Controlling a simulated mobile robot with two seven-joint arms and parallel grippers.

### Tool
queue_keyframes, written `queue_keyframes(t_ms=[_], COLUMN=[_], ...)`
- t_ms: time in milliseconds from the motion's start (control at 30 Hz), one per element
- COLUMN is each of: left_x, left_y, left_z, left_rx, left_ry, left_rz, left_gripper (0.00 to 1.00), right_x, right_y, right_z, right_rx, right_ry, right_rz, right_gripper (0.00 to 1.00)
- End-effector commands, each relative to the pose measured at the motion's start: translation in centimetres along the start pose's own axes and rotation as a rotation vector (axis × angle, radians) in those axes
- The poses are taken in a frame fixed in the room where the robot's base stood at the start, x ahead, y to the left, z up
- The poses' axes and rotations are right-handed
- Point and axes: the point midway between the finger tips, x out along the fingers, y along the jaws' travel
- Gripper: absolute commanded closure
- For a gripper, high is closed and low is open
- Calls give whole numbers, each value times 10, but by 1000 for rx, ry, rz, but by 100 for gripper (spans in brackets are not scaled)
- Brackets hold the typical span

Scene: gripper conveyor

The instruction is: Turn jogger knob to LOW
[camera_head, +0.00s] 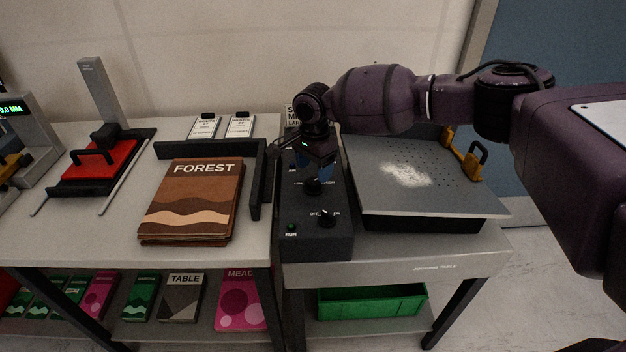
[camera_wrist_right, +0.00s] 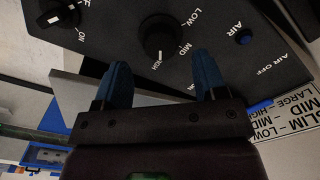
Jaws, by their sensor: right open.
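The jogger knob (camera_wrist_right: 160,36) is a round black dial on the dark control panel (camera_wrist_right: 110,40), with LOW, MID and HIGH printed around it. Its white mark appears to point at HIGH. In the head view the knob (camera_head: 314,187) sits mid-panel, partly hidden by my gripper. My right gripper (camera_head: 315,168) is above the panel, pointing down, with its blue fingers apart. In the wrist view the open fingers of this gripper (camera_wrist_right: 160,82) lie to either side below the knob, with nothing between them. My left gripper is not in view.
An OFF/ON knob (camera_head: 327,217) and a green RUN light (camera_head: 291,227) are nearer the panel's front. A blue AIR button (camera_wrist_right: 243,37) is on its other end.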

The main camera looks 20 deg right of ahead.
Motion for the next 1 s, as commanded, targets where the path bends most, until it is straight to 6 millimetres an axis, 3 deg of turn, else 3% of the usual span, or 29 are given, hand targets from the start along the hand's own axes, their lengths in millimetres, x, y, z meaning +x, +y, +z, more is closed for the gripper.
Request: queue_keyframes(t_ms=[100, 300, 700, 1000], left_x=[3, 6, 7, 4], left_y=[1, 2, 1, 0], left_z=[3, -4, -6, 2], left_rx=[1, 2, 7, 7], left_ry=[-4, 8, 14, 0], left_rz=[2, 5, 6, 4], left_gripper=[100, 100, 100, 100], right_x=[21, 38, 40, 40], right_y=[0, 0, 0, 0], right_z=[0, 0, 0, 0], right_rx=[-1, 0, 0, -1], right_ry=[-1, -1, 0, 0], right_rz=[3, 0, -2, -2], right_gripper=[35, 35, 36, 82])
